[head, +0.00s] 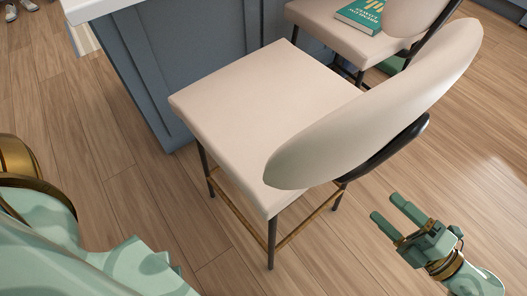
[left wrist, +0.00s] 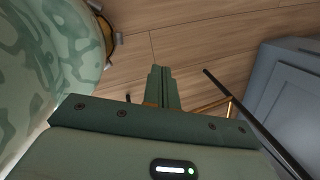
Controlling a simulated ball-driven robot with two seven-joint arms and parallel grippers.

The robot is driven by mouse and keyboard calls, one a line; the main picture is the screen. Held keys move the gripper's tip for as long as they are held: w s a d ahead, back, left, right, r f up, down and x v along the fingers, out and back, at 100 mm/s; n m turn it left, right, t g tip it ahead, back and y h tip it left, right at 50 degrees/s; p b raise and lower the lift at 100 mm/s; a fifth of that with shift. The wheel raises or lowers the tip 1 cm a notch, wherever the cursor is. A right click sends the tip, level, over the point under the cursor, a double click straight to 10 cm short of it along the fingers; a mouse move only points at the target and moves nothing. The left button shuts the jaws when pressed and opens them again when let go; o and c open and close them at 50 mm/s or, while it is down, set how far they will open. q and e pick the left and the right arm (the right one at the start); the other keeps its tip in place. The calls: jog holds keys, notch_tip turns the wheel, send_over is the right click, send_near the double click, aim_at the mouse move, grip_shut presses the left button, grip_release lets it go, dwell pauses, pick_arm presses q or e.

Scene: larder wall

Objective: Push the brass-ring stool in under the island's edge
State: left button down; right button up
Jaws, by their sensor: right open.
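The brass-ring stool (head: 262,108) has a cream seat, an oval cream back, black legs and a brass foot ring. It stands upright beside the blue-grey island (head: 190,55), its back on the side away from the island. My right gripper (head: 385,207) is open and empty, right of the stool's legs, below its back and apart from it. My left gripper shows in the left wrist view (left wrist: 160,72), its fingers together with nothing between them. A black leg (left wrist: 240,112) and part of the brass ring show just right of it. The left fingers cannot be made out in the head view.
A second cream stool (head: 330,33) stands behind, with a green book (head: 362,14) on its seat. The island's pale top (head: 90,8) shows at the upper left. Open wooden floor (head: 470,120) lies to the right and at the left.

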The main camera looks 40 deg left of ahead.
pick_arm(q)
jog(key=shift+w+a+r, duration=0.15)
jog(key=shift+w+r, duration=0.5)
jog(key=shift+r, duration=0.2)
pick_arm(e)
jog(key=x, duration=1.6)
jog(key=shift+s+a+r, duration=0.1)
jog(key=shift+s+r, duration=0.05)
jog(key=shift+s, duration=0.05)
